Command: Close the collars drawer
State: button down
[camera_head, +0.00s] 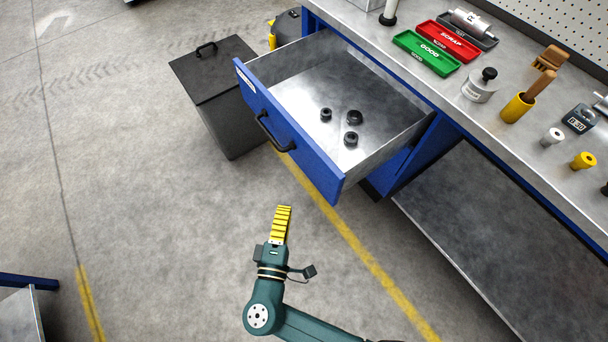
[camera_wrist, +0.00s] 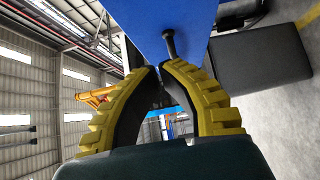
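The collars drawer is pulled far out of the blue workbench; its blue front (camera_head: 298,141) faces my gripper in the head view. A black bar handle (camera_head: 265,130) is on the front. Several small black collars (camera_head: 351,138) lie on the metal drawer floor. My gripper (camera_head: 284,208) has yellow ribbed fingers and is in front of the drawer, apart from it. In the wrist view its fingertips (camera_wrist: 158,69) come together with nothing visible held. Beyond them are the blue front (camera_wrist: 185,18) and the handle (camera_wrist: 169,43).
A dark lidded bin (camera_head: 215,90) stands close to the drawer's left side. The workbench top (camera_head: 505,135) carries green (camera_head: 426,53) and red (camera_head: 444,47) trays and several tools. A lower shelf (camera_head: 480,240) is at right. The floor before the drawer is clear.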

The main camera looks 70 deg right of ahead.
jog(key=b, duration=0.3)
send_near(307, 157)
jog(key=w+d, duration=0.3)
jog(key=w, duration=0.1)
jog(key=s+d, duration=0.1)
jog(key=s+d+b, duration=0.1)
jog(key=d, duration=0.1)
jog(key=shift+s+d, duration=0.2)
jog(key=shift+s, duration=0.1)
jog(key=shift+w, duration=0.1)
